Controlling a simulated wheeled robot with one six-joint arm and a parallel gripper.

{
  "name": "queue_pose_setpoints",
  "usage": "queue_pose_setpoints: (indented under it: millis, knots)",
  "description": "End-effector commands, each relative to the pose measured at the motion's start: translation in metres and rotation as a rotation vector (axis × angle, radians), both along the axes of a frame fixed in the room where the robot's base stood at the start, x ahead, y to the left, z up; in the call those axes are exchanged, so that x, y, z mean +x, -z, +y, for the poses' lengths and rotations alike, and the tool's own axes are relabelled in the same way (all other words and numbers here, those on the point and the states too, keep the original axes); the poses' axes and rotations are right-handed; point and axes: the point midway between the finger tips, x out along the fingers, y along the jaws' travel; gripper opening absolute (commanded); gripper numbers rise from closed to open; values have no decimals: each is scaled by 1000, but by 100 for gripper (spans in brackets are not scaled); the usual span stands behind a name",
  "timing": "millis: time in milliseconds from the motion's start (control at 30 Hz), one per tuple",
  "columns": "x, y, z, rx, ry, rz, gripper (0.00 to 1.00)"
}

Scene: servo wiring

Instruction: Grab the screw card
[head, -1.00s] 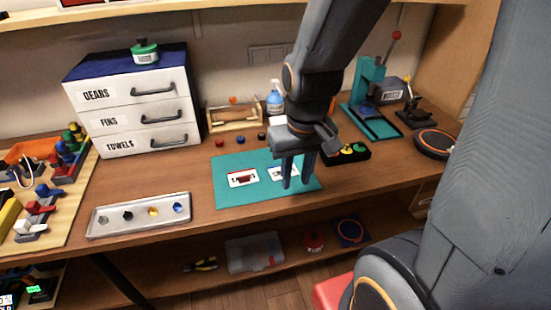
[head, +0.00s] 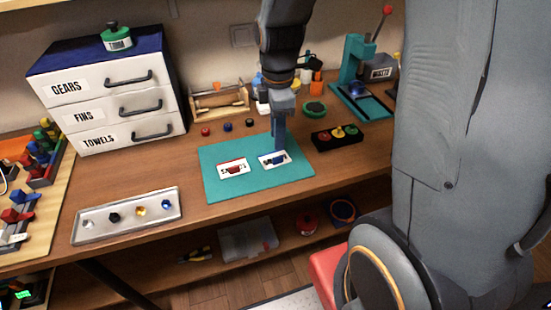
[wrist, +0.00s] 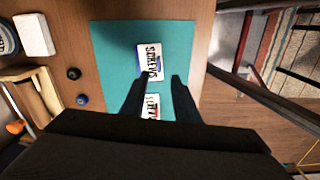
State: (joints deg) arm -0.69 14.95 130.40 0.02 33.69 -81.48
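Two small white cards lie on a teal mat (head: 216,188). The left card (head: 233,168) has a red picture, and the right card (head: 268,158) has a blue one. In the wrist view, the blue card (wrist: 150,61) shows lettering that looks like "SCREWS", and the red card (wrist: 152,105) has similar lettering, partly hidden by my gripper body. My gripper (head: 279,149) points down over the blue card and covers its right part. In the wrist view, my gripper (wrist: 161,79) has its fingers apart with nothing between the tips. I cannot tell the exact height above the card.
A metal tray (head: 100,236) with several small parts lies front left. Three knobs (head: 228,127) stand behind the mat. A black block with coloured buttons (head: 325,140) stands right of it, near a teal press (head: 352,60). Drawers (head: 120,105) stand at the back left.

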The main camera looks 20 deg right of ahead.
Motion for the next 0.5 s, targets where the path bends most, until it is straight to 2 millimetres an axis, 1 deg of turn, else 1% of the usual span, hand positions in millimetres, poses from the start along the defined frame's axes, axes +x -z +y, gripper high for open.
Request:
queue_pose_setpoints:
  millis: [33,100,200,267,500]
  knots:
    - [5,1,0,-1,-68,5,28]
    - [8,2,1,-2,-148,12,28]
    - [12,4,1,-2,-214,16,28]
    - [12,6,1,-2,-232,18,28]
    - [11,28,0,-2,-238,20,28]
